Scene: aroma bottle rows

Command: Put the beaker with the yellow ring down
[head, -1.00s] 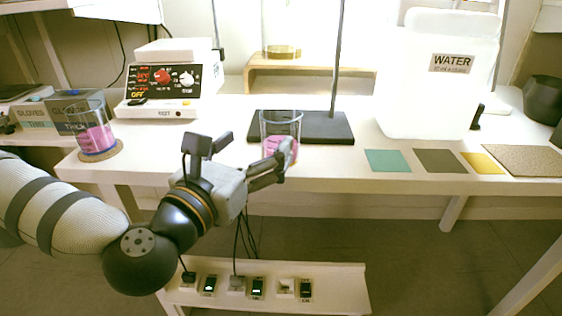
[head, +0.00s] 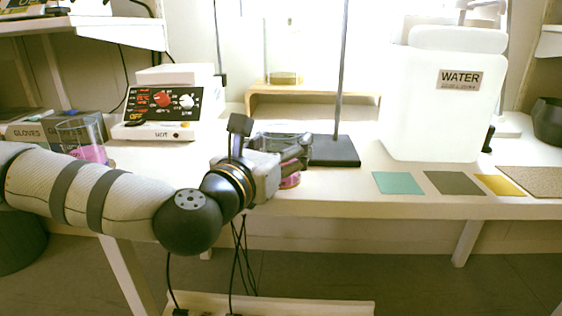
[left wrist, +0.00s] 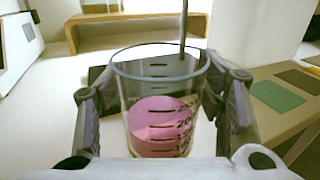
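A clear beaker with pink contents (left wrist: 160,120) stands upright between the two fingers of my left gripper (left wrist: 160,112) in the left wrist view. Small gaps show between the fingers and the glass, so the gripper looks open around it. In the head view the left gripper (head: 268,138) hides most of this beaker (head: 289,181), which appears to stand on the table near its front edge. I cannot make out a yellow ring on it. Another beaker with pink contents (head: 90,152) stands at the left, partly behind my arm. My right gripper is not in view.
A stand with a dark base (head: 335,152) and upright rod is just behind the beaker. A heater box (head: 160,103) is left, a white water tank (head: 430,115) right. Green (head: 398,183), olive (head: 452,183) and yellow (head: 498,185) mats lie along the front. A wooden riser (head: 330,92) is behind.

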